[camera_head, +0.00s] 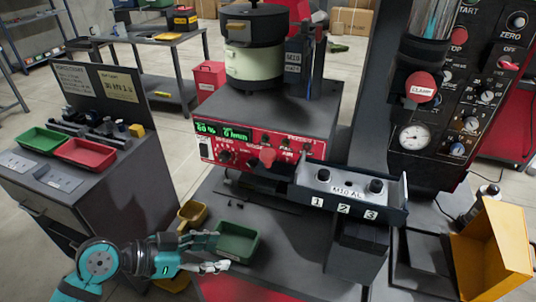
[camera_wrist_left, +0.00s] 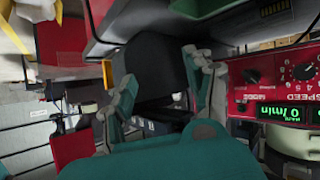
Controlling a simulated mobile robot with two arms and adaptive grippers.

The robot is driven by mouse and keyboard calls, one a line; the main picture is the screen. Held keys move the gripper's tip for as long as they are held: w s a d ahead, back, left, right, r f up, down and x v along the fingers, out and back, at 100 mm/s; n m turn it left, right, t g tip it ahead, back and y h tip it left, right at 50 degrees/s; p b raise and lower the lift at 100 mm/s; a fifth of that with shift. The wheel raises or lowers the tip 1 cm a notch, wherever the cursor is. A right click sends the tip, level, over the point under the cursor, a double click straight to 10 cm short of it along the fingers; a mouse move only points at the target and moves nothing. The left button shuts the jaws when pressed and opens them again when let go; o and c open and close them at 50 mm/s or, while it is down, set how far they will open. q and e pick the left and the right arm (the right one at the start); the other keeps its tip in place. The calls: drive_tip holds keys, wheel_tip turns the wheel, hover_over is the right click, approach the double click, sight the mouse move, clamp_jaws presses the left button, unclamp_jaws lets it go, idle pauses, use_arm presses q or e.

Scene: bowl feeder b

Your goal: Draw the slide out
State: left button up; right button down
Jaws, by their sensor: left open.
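I cannot tell whether the knob belongs to the slide. My left gripper (camera_head: 221,252) is open and empty, low and left of the channel, by a green bin (camera_head: 250,231). In the left wrist view, the gripper (camera_wrist_left: 160,72) has its fingers apart, beside the control panel (camera_wrist_left: 262,85). My right gripper is out of view.
A yellow bin (camera_head: 193,213) is left of the green bin. A bowl feeder (camera_head: 255,58) stands on top. A gauge panel (camera_head: 412,137) rises at right, with an open yellow box (camera_head: 498,250) below. A side cabinet (camera_head: 90,185) holds green and red trays.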

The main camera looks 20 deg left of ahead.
use_arm(q)
drive_tip(key=w+a+r+m+t+h, duration=0.1)
drive_tip(key=w+a+r+t+h, duration=0.15)
drive_tip(key=r, duration=0.55)
drive_tip(key=w+a+r+m+t+h, duration=0.1)
drive_tip(key=a+r+h, duration=0.15)
drive_tip(key=r, duration=0.55)
drive_tip(key=p, duration=0.9)
approach(268, 152)
drive_tip(key=shift+y, duration=0.4)
drive_tip(key=x, duration=0.9)
drive_tip(key=shift+d, duration=0.15)
drive_tip(key=shift+w+d+f, duration=0.1)
drive_tip(key=shift+w+d, duration=0.1)
drive_tip(key=shift+d, duration=0.15)
clamp_jaws()
